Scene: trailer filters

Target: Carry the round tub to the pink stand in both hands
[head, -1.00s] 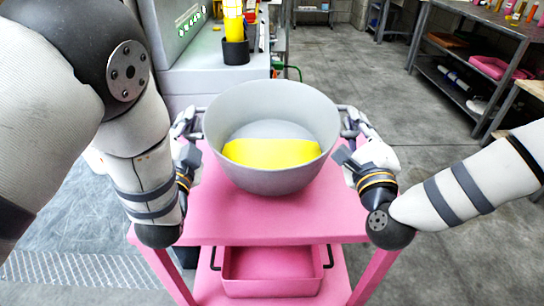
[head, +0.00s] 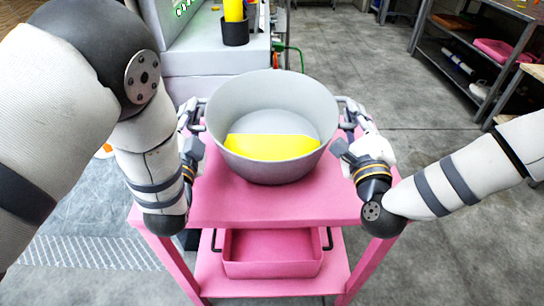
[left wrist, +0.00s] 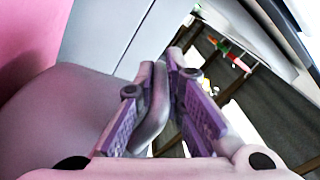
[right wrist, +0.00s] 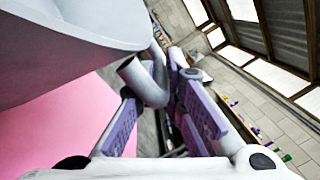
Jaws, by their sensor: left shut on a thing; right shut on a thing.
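The round grey tub (head: 275,173) is upright over the pink stand (head: 240,207), with a yellow patch showing inside it. I cannot tell whether its base touches the stand's top. My left gripper (head: 190,113) is shut on the tub's left handle, and my right gripper (head: 350,115) is shut on its right handle. In the left wrist view the left fingers (left wrist: 172,100) close around a grey handle bar, beside the tub wall (left wrist: 55,115). In the right wrist view the right fingers (right wrist: 160,100) close on the bent handle tube, with the tub wall (right wrist: 60,55) beside it.
A pink tray (head: 272,268) is on the stand's lower shelf. A grey machine (head: 215,62) is behind the stand, with a black cup (head: 236,32) holding a yellow item. A shelving rack (head: 470,60) stands at the right back. Floor (head: 380,80) is clear between.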

